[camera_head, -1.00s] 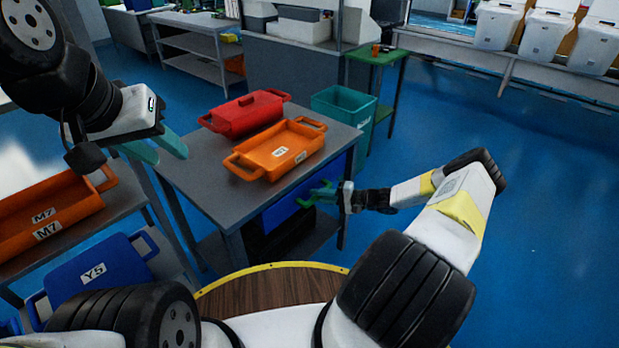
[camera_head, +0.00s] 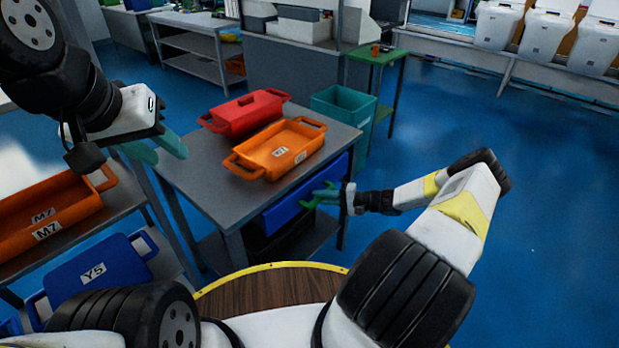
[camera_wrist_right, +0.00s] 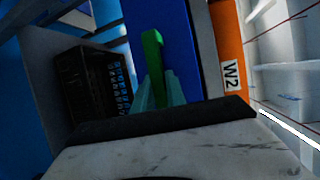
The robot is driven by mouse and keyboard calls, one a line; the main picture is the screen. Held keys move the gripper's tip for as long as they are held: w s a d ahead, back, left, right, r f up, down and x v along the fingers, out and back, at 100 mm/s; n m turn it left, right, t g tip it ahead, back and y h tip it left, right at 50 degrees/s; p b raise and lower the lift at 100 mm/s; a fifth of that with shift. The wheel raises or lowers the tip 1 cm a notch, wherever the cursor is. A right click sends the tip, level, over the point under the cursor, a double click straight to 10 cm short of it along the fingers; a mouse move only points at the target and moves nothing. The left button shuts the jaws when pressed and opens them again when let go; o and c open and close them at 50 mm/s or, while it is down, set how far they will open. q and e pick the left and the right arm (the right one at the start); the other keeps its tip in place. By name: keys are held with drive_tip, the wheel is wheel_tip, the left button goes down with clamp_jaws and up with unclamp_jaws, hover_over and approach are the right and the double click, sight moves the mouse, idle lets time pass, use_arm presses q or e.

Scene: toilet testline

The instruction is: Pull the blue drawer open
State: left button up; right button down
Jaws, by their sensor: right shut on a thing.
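The blue drawer (camera_head: 292,208) sits under the top of the grey table and stands out a little from its front edge. Its blue front also fills the upper middle of the right wrist view (camera_wrist_right: 187,60). My right gripper (camera_head: 322,195) is at the drawer front, shut on the green handle (camera_wrist_right: 152,48). Its teal fingers (camera_wrist_right: 160,92) close around the handle's lower part in the wrist view. My left gripper (camera_head: 157,147) is open and empty, in the air left of the table.
An orange tray (camera_head: 262,161) and a red lidded box (camera_head: 243,115) stand on the grey table (camera_head: 195,180). A teal bin (camera_head: 345,104) is behind it. At left are an orange tray marked M7 (camera_head: 75,214) and a blue bin marked Y5 (camera_head: 120,262). The floor at right is clear.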

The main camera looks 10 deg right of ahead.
drive_tip(key=s+d, duration=0.8)
drive_tip(key=s, duration=0.2)
drive_tip(key=s+d, duration=0.8)
drive_tip(key=s, duration=0.3)
drive_tip(key=shift+s+d, duration=0.3)
drive_tip(key=c, duration=1.4)
unclamp_jaws()
drive_tip(key=shift+o, duration=0.2)
drive_tip(key=v, duration=0.7)
drive_tip(key=shift+d, duration=0.4)
drive_tip(key=shift+s, duration=0.15)
